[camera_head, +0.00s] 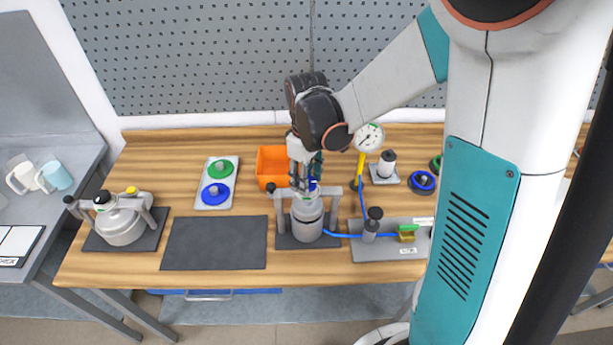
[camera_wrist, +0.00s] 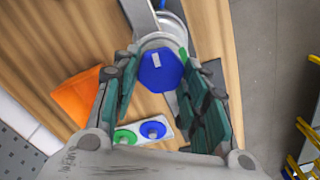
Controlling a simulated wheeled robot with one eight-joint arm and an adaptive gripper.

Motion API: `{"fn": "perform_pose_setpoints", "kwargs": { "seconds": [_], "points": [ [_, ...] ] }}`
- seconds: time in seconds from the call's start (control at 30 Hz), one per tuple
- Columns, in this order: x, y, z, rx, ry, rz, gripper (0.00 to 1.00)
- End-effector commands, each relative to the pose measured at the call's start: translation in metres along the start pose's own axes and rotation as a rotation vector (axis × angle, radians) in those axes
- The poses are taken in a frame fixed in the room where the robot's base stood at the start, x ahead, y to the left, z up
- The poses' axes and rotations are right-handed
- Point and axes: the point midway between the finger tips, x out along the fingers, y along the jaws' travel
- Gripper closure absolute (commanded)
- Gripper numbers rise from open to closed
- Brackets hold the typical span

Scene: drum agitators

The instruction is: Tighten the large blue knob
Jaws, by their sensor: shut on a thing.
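The large blue knob (camera_wrist: 161,72) shows between the fingers of my gripper (camera_wrist: 163,68) in the wrist view, with a pale mark on its face. My gripper (camera_head: 306,172) points down above the middle drum (camera_head: 307,222) in the head view, and is shut on the knob. Only a bit of blue shows under the fingers there, so the contact with the knob is mostly hidden. The drum stands upright in a grey frame on a dark mat. Whether the knob is turned fully in cannot be seen.
An orange bin (camera_head: 270,163) stands just behind and left of the drum. A white plate (camera_head: 206,203) holds a green and a blue disc. A tilted drum (camera_head: 120,226) is at left. A blue hose (camera_head: 341,236) runs right to a valve block. A bare dark mat (camera_head: 215,243) lies between.

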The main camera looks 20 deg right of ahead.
Motion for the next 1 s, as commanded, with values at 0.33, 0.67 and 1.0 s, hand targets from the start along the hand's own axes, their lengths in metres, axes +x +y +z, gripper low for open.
{"fn": "perform_pose_setpoints", "kwargs": {
  "seconds": [0.33, 0.67, 1.0],
  "points": [
    [0.0007, 0.0004, -0.0001, 0.104, 0.0, 0.0, 0.83],
    [0.0011, 0.001, 0.0, 0.382, 0.0, 0.0, 0.83],
    [0.0006, 0.0019, 0.0002, 0.705, 0.0, 0.0, 0.83]
  ]
}}
